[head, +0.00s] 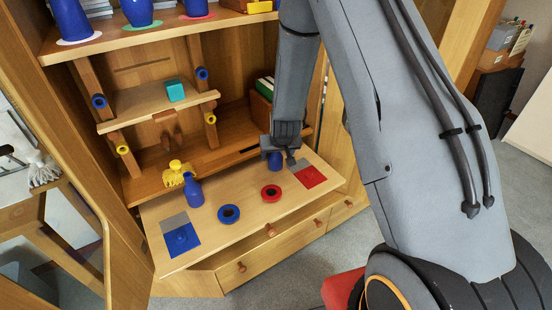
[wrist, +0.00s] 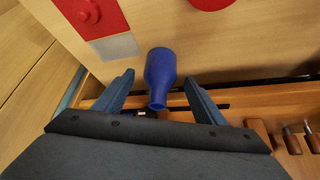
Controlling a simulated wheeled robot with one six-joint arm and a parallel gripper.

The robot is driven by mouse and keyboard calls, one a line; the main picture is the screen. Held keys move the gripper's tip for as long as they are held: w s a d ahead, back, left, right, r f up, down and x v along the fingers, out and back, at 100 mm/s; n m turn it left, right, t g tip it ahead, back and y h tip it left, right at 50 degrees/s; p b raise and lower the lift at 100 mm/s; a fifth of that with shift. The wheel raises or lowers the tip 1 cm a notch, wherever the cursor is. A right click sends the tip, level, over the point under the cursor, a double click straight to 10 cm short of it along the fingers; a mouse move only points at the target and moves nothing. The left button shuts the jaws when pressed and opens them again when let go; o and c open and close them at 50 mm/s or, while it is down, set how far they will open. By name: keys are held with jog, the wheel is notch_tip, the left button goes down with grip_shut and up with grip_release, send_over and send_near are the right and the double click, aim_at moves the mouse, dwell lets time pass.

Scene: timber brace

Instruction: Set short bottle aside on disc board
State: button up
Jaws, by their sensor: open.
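The short blue bottle (head: 275,159) stands at the back right of the light wood board (head: 250,228), near the grey and red squares. In the wrist view the bottle (wrist: 160,72) has its neck between the spread fingers, with a gap on both sides. My gripper (head: 285,155) is open over it and partly hides it in the head view; it also shows in the wrist view (wrist: 158,78).
A blue square (head: 181,239) and a red square (head: 311,177) lie on the board. A yellow object (head: 175,176) sits behind the tall bottle. A small shelf with a teal block (head: 175,91) stands above. Clear wood surrounds the two discs.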

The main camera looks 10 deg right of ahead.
jog(key=s+d+r+g, duration=0.2)
jog(key=s+r, duration=1.2)
jog(key=r, duration=0.1)
jog(key=s+d+r+g, duration=0.1)
jog(key=s+r, duration=0.3)
jog(key=s, duration=0.5)
jog(key=s+d+r+g, duration=0.2)
jog(key=s+r+g, duration=0.1)
jog(key=s, duration=0.7)
jog(key=shift+r+m, duration=0.35)
jog(key=shift+m, duration=0.05)
jog(key=shift+s, duration=0.1)
jog(key=shift+n, duration=0.9)
jog(key=a+r+p, duration=0.2)
jog(key=a+p, duration=0.3)
jog(key=shift+s+r, duration=0.1)
jog(key=shift+r, duration=0.3)
